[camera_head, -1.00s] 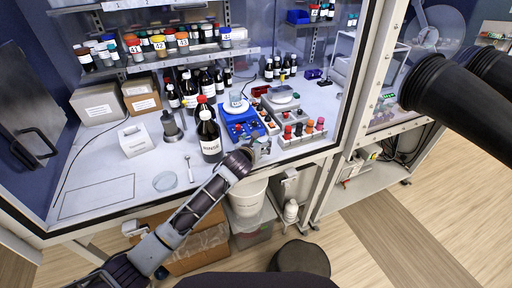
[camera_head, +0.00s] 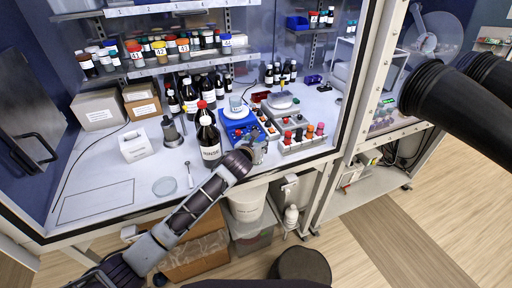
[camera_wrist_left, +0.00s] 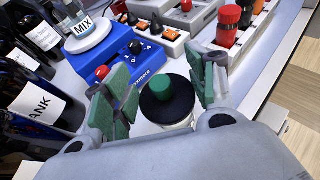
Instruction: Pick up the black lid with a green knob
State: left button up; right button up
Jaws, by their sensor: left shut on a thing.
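The black lid with a green knob (camera_wrist_left: 166,98) shows in the left wrist view, between my left fingers, with a pale round rim just below it. My left gripper (camera_wrist_left: 164,92) has its green-padded fingers on either side of the lid and is shut on it. In the head view the left gripper (camera_head: 261,150) is at the front edge of the bench, right of the RINSE bottle (camera_head: 209,142). The lid is too small to make out there. My right gripper is not in view.
A blue stirrer (camera_wrist_left: 125,52) with a beaker marked MIX (camera_wrist_left: 84,24) stands close behind the gripper. A rack of small coloured-cap bottles (camera_head: 302,143) is to the right. Dark bottles stand to the left. Black glove sleeves (camera_head: 440,88) jut in at the right.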

pick_arm(q)
jog(key=shift+r, duration=3.7)
